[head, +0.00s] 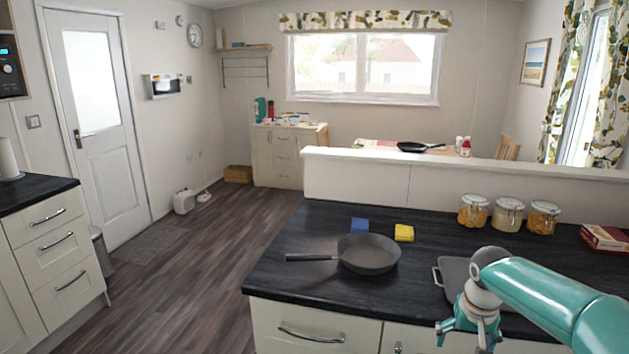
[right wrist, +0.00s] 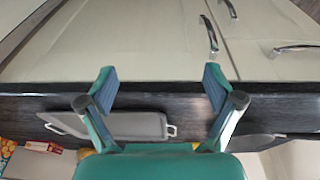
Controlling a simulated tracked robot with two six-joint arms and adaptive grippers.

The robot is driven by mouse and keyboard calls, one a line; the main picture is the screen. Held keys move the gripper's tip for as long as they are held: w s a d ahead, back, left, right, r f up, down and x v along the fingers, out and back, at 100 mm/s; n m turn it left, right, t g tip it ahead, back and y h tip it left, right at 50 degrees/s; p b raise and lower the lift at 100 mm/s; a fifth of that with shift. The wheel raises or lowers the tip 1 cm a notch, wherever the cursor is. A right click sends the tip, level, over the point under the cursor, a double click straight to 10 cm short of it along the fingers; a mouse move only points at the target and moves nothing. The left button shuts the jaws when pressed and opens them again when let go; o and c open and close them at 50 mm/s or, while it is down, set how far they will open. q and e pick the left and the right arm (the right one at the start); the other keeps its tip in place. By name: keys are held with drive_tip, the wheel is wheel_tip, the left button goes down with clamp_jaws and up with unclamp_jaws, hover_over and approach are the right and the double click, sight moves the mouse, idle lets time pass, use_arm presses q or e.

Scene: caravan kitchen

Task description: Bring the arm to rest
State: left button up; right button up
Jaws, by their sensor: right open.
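My right arm (head: 545,295), teal, reaches in from the lower right of the head view. Its gripper (head: 463,338) hangs at the front edge of the dark worktop, in front of a grey tray with handles (head: 455,275). In the right wrist view the two fingers of the gripper (right wrist: 160,85) stand wide apart with nothing between them. Cream cabinet fronts (right wrist: 130,40) and the worktop edge lie beyond the fingers. The grey tray (right wrist: 125,127) also shows there, beside the left finger. My left gripper is in neither view.
A dark frying pan (head: 370,254) stands on the worktop (head: 310,225), left of the gripper. Behind it lie a blue sponge (head: 360,225) and a yellow sponge (head: 404,233). Several jars (head: 508,214) and a red box (head: 606,238) stand at the back right. Floor left of the counter is clear.

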drive_tip(key=s+a+f+g+y, duration=0.1)
drive_tip(key=s+a+f, duration=0.15)
drive_tip(key=f, duration=0.45)
drive_tip(key=s+a+f+g, duration=0.2)
drive_tip(key=s+f, duration=0.2)
drive_tip(key=f, duration=0.3)
drive_tip(key=s+a+f+y, duration=0.1)
drive_tip(key=s+a+f, duration=0.3)
drive_tip(key=s, duration=0.3)
drive_tip(key=s+a+f+y, duration=0.1)
drive_tip(key=s+a+f, duration=0.4)
drive_tip(key=s+f, duration=0.2)
drive_tip(key=s+a+f+t+y, duration=0.1)
drive_tip(key=s+a+f+y, duration=0.1)
drive_tip(key=s+a+f, duration=0.3)
drive_tip(key=shift+s+f+n, duration=0.4)
drive_tip(key=shift+s+f, duration=0.15)
drive_tip(key=shift+s, duration=1.1)
